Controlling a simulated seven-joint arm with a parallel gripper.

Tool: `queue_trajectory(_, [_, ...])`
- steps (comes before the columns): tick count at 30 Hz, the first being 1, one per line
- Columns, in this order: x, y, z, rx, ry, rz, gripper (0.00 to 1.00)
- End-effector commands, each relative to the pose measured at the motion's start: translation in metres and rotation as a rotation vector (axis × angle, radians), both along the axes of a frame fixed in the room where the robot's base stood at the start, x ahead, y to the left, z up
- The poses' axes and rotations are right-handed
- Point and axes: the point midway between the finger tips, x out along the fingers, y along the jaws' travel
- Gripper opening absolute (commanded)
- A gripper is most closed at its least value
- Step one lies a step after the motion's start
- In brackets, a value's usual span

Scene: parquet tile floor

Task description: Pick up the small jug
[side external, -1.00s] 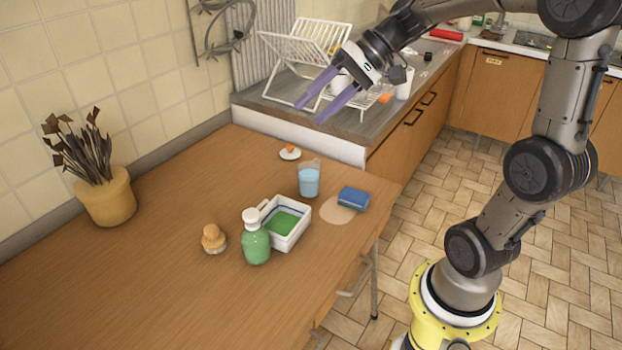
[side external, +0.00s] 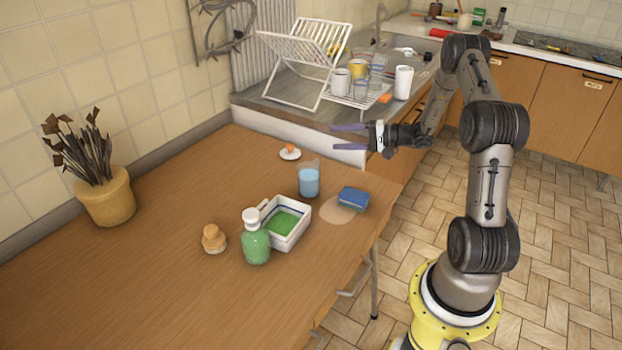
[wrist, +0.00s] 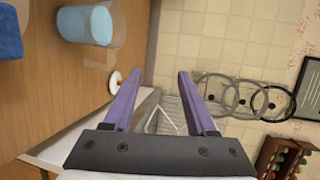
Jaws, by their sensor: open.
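The small jug (side external: 309,180) is a clear vessel with light blue contents. It stands upright on the wooden table, behind the white tray. In the wrist view the jug (wrist: 88,26) shows at the upper left, turned sideways in the picture. My gripper (side external: 342,137) is open and empty, with purple fingers pointing left. It hovers near the table's back right corner, above and to the right of the jug in the side view. In the wrist view the space between my gripper's fingers (wrist: 160,75) is empty, and the jug lies outside them to the left.
A white tray with green contents (side external: 299,231), a green bottle (side external: 256,240), a blue sponge (side external: 353,198), a brush (side external: 213,239) and a small white dish (side external: 290,155) surround the jug. A dish rack (side external: 300,55) stands on the counter behind. The table's left part is mostly clear.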

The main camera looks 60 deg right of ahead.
Motion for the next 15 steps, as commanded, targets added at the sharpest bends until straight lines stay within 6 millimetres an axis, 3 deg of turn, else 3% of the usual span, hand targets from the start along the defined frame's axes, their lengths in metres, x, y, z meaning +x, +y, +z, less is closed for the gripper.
queue_trajectory(1, [0.0,0.001,-0.026,0.009,0.004,0.0,0.57])
queue_trajectory(6, [0.0,0.0,-0.072,0.001,-0.001,0.001,0.57])
queue_trajectory(9, [0.001,0.0,-0.085,-0.001,-0.002,0.001,0.57])
queue_trajectory(15, [0.013,0.005,-0.091,-0.004,-0.002,0.004,0.57])
